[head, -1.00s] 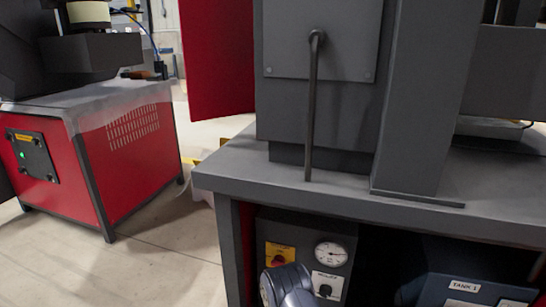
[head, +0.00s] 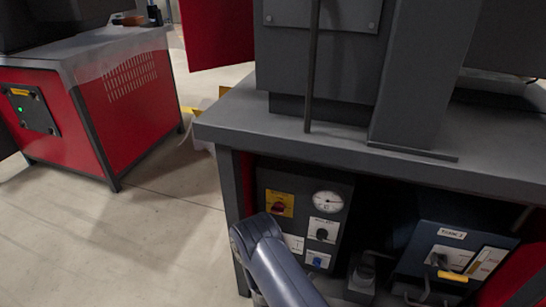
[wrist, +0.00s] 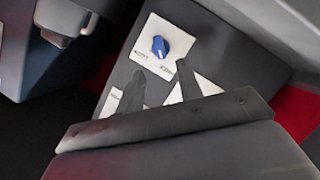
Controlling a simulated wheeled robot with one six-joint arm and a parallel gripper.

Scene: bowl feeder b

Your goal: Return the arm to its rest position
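My arm (head: 275,265) is seen in the head view in front of the lower left of the bench opening, its bent joint beside the control panel (head: 262,180). My gripper itself cannot be made out there. In the wrist view my gripper (wrist: 159,72) shows two dark fingers standing apart with nothing between them. Beyond the fingers is the panel's blue knob (wrist: 159,46) on a white label; it also shows in the head view (head: 316,262). I cannot tell the exact distance from fingers to panel.
The grey bench top (head: 235,117) overhangs the panel. A blue tank unit (head: 440,262) with a yellow handle stands right of it in the opening. A red cabinet (head: 135,130) stands at left. The floor (head: 150,230) between cabinet and bench is clear.

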